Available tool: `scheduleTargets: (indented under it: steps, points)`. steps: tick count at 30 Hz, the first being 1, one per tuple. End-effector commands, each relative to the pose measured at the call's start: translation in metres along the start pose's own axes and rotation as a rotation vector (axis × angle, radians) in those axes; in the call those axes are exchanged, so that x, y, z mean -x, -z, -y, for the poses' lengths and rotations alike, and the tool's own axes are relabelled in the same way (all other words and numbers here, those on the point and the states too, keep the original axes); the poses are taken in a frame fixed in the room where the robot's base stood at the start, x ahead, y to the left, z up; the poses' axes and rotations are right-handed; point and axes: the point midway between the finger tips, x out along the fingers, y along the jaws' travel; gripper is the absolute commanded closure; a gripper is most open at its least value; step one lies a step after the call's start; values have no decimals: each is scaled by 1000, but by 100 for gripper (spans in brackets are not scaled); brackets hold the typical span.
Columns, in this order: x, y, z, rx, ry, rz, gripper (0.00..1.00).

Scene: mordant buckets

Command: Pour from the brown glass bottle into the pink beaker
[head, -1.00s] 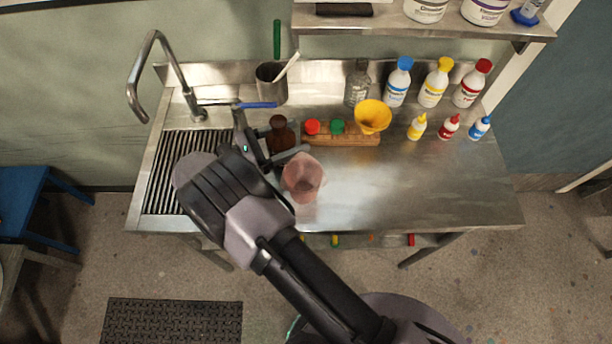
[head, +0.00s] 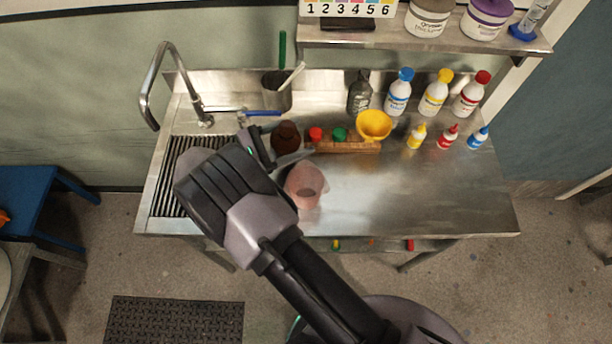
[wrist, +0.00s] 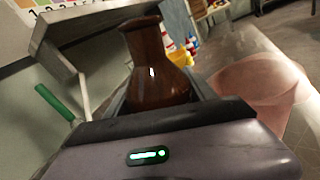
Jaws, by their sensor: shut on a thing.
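The brown glass bottle (head: 286,138) stands at the back left of the steel worktop, beside the sink drainer. My gripper (head: 277,153) is shut on it, one finger on each side. In the wrist view the bottle (wrist: 153,65) sits between the jaws, its neck and shoulder showing and its lower part hidden by my gripper. I cannot tell whether its base touches the worktop. The pink beaker (head: 305,187) is see-through and stands on the worktop in front of the bottle, slightly right, close to my gripper. It also shows at the right of the wrist view (wrist: 262,82).
A wooden rack (head: 347,147) with red and green caps stands just right of the bottle, with a yellow funnel (head: 373,125) at its end. The worktop's right front is clear.

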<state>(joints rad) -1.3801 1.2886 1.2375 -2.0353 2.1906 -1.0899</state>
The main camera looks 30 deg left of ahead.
Motion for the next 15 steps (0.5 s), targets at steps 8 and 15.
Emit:
scheduleTargets:
  steps: [8, 15]
  points:
    - [0, -9, 2, -136, 0, -10, 100]
    - [0, -12, 5, -256, 0, -20, 100]
